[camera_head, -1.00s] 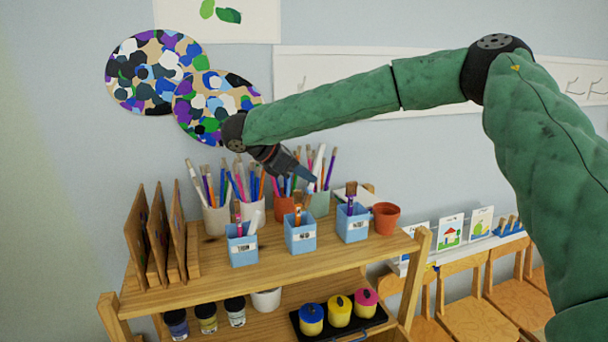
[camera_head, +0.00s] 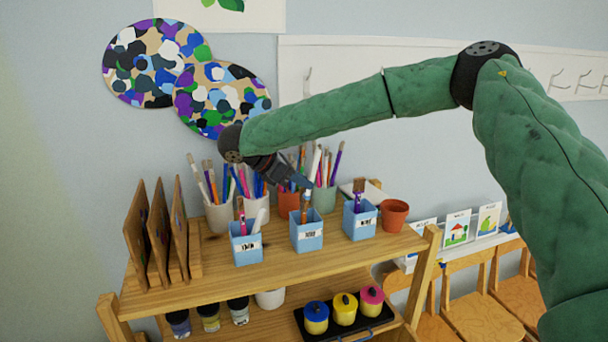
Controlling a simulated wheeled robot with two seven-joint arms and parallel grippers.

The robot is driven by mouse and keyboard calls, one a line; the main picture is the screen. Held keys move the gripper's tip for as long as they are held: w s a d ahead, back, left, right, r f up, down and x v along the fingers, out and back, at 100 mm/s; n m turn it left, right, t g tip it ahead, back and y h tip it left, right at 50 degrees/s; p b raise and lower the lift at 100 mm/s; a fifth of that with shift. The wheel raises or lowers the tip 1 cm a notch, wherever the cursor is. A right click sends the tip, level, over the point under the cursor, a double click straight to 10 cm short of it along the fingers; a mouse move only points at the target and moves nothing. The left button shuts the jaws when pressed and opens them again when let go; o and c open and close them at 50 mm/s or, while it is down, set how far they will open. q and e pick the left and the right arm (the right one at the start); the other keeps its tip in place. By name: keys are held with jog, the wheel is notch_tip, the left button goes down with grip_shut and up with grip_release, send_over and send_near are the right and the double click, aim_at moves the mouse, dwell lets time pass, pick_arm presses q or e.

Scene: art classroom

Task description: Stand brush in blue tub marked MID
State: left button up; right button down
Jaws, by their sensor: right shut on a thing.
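Three blue tubs with white labels stand along the shelf's front: a left tub (camera_head: 246,250), a middle tub (camera_head: 308,240) and a right tub (camera_head: 360,227). The label print is too small to read. My right gripper (camera_head: 302,184) is just above the middle tub, pointing down to the right. It is shut on a brush (camera_head: 306,207) with an orange-brown part. The brush is roughly upright, and its lower end is at or inside the middle tub's mouth; its base is hidden. My left gripper is out of view.
Behind stand cups of brushes and pencils, including a white cup (camera_head: 217,216) and a green cup (camera_head: 324,200). A terracotta pot (camera_head: 394,215) is right of the tubs. Upright wooden boards (camera_head: 160,232) stand at left. Lidded pots (camera_head: 344,308) are below.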

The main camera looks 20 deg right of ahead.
aim_at(304, 196)
jog(key=shift+s+a+f, duration=0.15)
jog(key=shift+a+f, duration=0.2)
jog(key=shift+f, duration=0.4)
jog(key=shift+w+d+f, duration=0.15)
jog(key=shift+w+f, duration=0.05)
jog(key=shift+f, duration=0.45)
jog(key=shift+s+d+f, duration=0.2)
jog(key=shift+f, duration=0.45)
jog(key=shift+w+d+f, duration=0.1)
jog(key=shift+d+f, duration=0.1)
jog(key=shift+f, duration=0.65)
jog(key=shift+s+d+f, duration=0.1)
jog(key=shift+d+f, duration=0.1)
jog(key=shift+f, duration=0.65)
jog(key=shift+w+d+f, duration=0.1)
jog(key=shift+d+f, duration=0.1)
jog(key=shift+f, duration=0.65)
jog(key=c, duration=1.4)
grip_release()
jog(key=shift+o, duration=0.2)
